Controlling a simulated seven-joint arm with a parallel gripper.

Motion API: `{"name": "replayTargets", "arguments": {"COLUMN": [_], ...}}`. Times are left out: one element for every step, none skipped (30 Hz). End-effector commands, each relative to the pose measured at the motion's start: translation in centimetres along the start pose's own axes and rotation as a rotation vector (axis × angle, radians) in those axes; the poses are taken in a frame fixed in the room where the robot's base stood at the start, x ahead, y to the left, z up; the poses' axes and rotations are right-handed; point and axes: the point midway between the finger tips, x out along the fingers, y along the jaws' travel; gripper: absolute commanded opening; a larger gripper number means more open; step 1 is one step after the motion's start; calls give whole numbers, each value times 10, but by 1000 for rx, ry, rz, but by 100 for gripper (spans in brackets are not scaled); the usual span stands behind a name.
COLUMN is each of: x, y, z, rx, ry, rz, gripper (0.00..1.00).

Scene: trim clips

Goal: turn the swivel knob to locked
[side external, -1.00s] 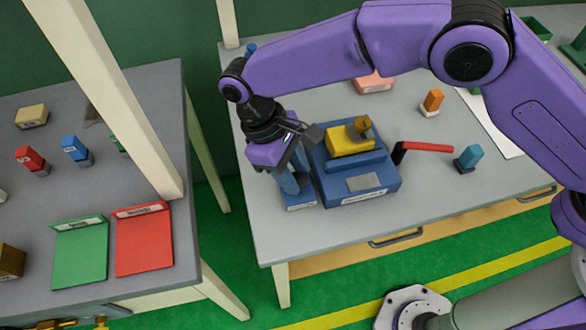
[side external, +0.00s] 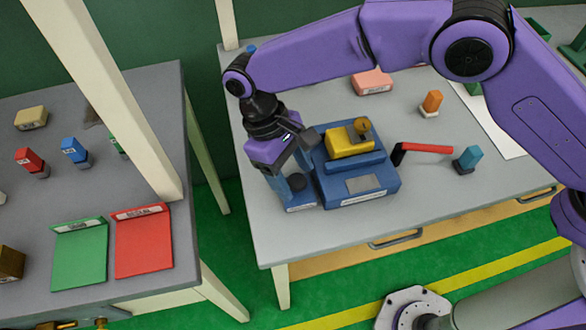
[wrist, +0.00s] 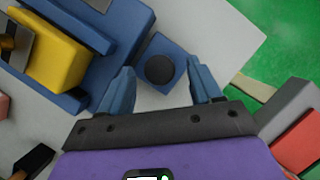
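A small blue block (side external: 301,203) with a dark round piece (side external: 298,183) on top stands at the left of a larger blue fixture; this looks like the swivel knob. In the wrist view the dark round piece (wrist: 159,69) is centred on its blue block (wrist: 174,45). My gripper (wrist: 162,76) is open, its two blue fingers on either side of the dark piece with gaps, apparently not touching it. In the side view my gripper (side external: 286,172) is over the block and hides part of it. I see no lock marking on the round piece.
The blue fixture (side external: 365,185) with a yellow block (side external: 347,142) stands close beside the small block. A red-handled piece (side external: 427,148) and a teal block (side external: 468,158) lie to the right. The front of the grey table (side external: 300,239) is clear.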

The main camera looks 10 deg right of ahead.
Motion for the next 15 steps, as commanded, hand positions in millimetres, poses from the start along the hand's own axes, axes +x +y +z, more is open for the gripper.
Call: {"name": "replayTargets", "arguments": {"x": [0, 0, 0, 0, 1, 1, 0, 0, -2, -4, -6, -10, -14, -18, -25], "y": [0, 0, 0, 0, 0, 0, 0, 0, 0, 0, 0, 0, 0, 0, 0], "z": [0, 0, 0, 0, 0, 0, 0, 0, 0, 0, 0, 0, 0, 0, 0], "rx": [-1, -1, -1, -1, -1, -1, -1, -1, -1, -1, -1, -1, -1, -1, -1], "ry": [-1, -1, -2, -2, -2, -3, -3, -3, -2, -2, -1, 0, 0, 1, 1], "rz": [1, 1, 1, 1, 1, 2, 2, 2, 2, 2, 1, 1, 1, 1, 1], "gripper": [63, 63, 63, 63, 63, 63, 63, 63, 63, 63, 63, 63, 63, 63, 63]}}
